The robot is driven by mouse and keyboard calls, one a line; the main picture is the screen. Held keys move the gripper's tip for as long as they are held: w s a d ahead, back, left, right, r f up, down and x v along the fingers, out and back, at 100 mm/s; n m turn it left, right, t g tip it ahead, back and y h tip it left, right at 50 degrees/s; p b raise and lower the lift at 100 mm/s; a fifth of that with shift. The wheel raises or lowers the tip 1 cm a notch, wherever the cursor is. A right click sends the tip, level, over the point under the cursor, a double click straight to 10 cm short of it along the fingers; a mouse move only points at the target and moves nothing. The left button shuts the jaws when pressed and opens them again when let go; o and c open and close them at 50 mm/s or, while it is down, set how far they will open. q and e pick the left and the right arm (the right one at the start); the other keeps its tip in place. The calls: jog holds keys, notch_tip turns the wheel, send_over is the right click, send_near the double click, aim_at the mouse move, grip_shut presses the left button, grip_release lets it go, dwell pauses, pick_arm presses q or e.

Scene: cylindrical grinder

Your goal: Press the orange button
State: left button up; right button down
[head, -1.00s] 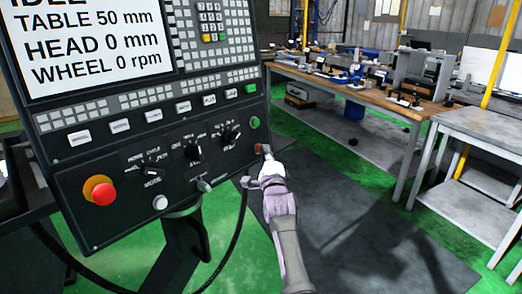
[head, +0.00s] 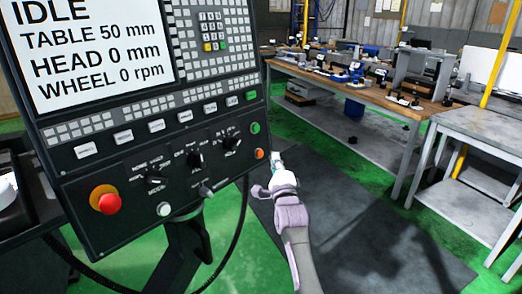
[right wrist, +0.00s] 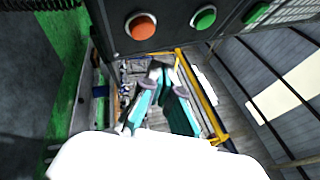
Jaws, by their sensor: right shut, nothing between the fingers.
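The orange button (head: 259,154) is a small round button at the lower right edge of the black control panel (head: 84,179), below a green button (head: 255,128). In the right wrist view the orange button (right wrist: 142,27) is at the top, left of the green button (right wrist: 204,17). My right gripper (head: 276,158) is just right of the orange button, with a small gap visible in the head view. Its fingers (right wrist: 162,70) meet at the tips, shut and empty. My left gripper is not in view.
A red knob on an orange ring (head: 106,200) is at the panel's lower left. The screen (head: 95,50) reads IDLE. A wooden workbench (head: 365,92) and a grey table (head: 480,128) stand to the right. The dark floor mat (head: 345,215) is clear.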

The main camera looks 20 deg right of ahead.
jog(key=shift+s+d+r+p, duration=0.15)
jog(key=shift+s+d+p, duration=0.2)
jog(key=shift+s, duration=0.3)
jog(key=shift+s+d+r+p, duration=0.1)
jog(key=shift+s+d+p, duration=0.1)
jog(key=shift+s+p, duration=0.3)
jog(key=s+a+f+n+g+y, duration=0.2)
jog(key=a+f+n, duration=0.15)
jog(key=f, duration=0.85)
jog(key=s+a+f+n+g+y, duration=0.1)
jog(key=s+a+f+n+g, duration=0.2)
jog(key=f, duration=0.9)
jog(key=s+a+f+n+g+y, duration=0.15)
jog(key=s+f+n, duration=0.25)
jog(key=s+f, duration=0.5)
jog(key=s+a+f+n+g, duration=0.2)
jog(key=s+f+n+g, duration=0.15)
jog(key=f, duration=0.85)
jog(key=s+f+n+g, duration=0.3)
jog(key=s+f, duration=0.3)
jog(key=s, duration=0.8)
jog(key=s+a+f+n+g, duration=0.1)
jog(key=s+f+n+g, duration=0.2)
jog(key=s, duration=1.2)
jog(key=s+a+f+n+g, duration=0.1)
jog(key=s+f+n+g, duration=0.2)
jog(key=s+f+n, duration=0.3)
jog(key=s+f+y, duration=0.1)
jog(key=s+f, duration=0.4)
jog(key=s, duration=0.4)
